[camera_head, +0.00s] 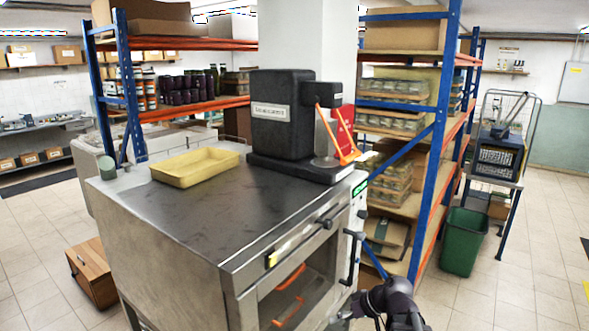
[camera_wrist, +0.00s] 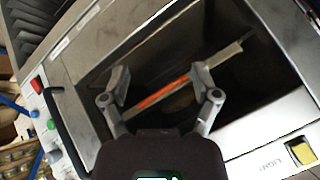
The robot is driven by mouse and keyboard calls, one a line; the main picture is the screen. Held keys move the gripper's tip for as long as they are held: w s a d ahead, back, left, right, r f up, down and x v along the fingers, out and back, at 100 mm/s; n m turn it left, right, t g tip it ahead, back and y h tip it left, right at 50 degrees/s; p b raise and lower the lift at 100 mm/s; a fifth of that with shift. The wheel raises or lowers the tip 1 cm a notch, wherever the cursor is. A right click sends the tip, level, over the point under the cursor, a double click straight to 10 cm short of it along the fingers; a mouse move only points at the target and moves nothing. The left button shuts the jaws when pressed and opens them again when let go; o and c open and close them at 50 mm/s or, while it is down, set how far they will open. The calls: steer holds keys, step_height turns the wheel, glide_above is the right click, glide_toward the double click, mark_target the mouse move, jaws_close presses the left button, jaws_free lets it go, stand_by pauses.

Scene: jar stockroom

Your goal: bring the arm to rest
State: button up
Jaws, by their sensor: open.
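My gripper (camera_wrist: 161,80) is open, with its two grey fingers spread and nothing between them. In the wrist view it faces the dark glass window (camera_wrist: 255,75) of a steel cabinet. An orange strip (camera_wrist: 165,93) shows in or behind the glass between the fingers; I cannot tell how near it is. In the head view, my dark arm shows at the bottom edge, to the right of the steel cabinet (camera_head: 165,225).
A yellow tray (camera_head: 196,167) and a black machine (camera_head: 283,120) with an orange lever stand on the cabinet. A blue-posted shelf (camera_head: 441,150) with jars is behind my arm.

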steer(key=s+d+f+m+g+h+b, duration=0.2)
steer(key=s+d+f+m+h+b, duration=0.2)
steer(key=s+f+h, duration=0.4)
steer(key=shift+s+f+m+g+b, duration=0.15)
steer(key=shift+f+m+g+b, duration=0.4)
steer(key=shift+f, duration=0.95)
steer(key=c, duration=0.3)
steer(key=shift+a, duration=0.1)
